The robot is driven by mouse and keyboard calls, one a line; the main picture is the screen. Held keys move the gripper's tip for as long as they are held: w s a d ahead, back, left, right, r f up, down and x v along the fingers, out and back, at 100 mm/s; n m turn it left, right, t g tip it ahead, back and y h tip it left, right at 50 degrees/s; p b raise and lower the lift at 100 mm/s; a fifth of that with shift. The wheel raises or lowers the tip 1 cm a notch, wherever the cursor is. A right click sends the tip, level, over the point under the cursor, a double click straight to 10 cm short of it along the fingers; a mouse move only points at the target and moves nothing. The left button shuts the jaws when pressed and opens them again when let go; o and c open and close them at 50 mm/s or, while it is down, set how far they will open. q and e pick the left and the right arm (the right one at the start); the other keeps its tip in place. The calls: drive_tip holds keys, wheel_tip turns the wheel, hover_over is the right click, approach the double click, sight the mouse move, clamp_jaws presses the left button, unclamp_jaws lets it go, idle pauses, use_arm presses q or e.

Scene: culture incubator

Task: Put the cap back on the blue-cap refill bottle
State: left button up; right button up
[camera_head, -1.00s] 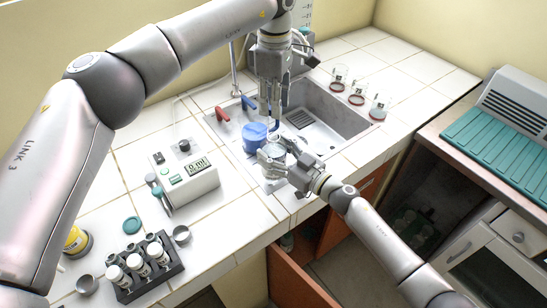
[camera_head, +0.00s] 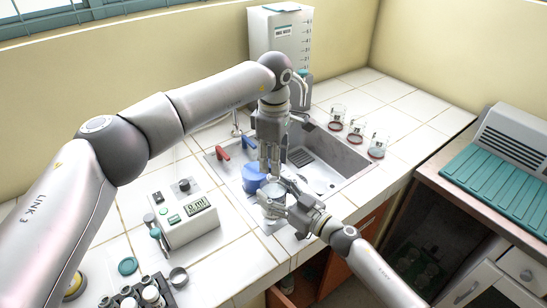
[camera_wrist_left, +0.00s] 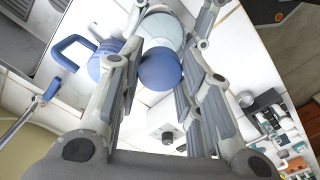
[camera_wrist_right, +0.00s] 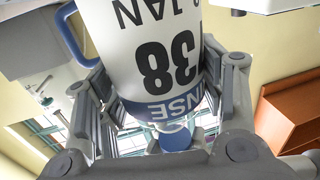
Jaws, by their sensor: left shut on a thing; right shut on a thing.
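My right gripper (camera_head: 274,198) is shut on the refill bottle at the front edge of the sink. In the right wrist view the bottle (camera_wrist_right: 158,50) has a white label with black print, upside down in the picture, and a blue band. My left gripper (camera_head: 269,167) is just above it, pointing down, shut on the round blue cap. The cap (camera_wrist_left: 160,68) shows between its fingers in the left wrist view. In the right wrist view the cap (camera_wrist_right: 175,138) is in line with the bottle's neck. I cannot tell whether they touch.
A blue container (camera_head: 252,178) stands beside the grippers at the sink (camera_head: 345,160). A display device (camera_head: 185,218) is to the left, with a vial rack (camera_head: 172,298) in front. Several glass beakers (camera_head: 356,132) stand right of the sink.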

use_arm(q)
drive_tip(key=shift+f, duration=0.85)
drive_tip(key=shift+f, duration=0.55)
use_arm(e)
clamp_jaws()
use_arm(q)
drive_tip(key=m, duration=1)
drive_tip(key=shift+m, duration=0.4)
drive_tip(key=m, duration=0.4)
drive_tip(key=shift+m, duration=0.3)
drive_tip(key=m, duration=0.4)
drive_tip(key=o, duration=0.7)
drive_tip(key=shift+c, duration=0.2)
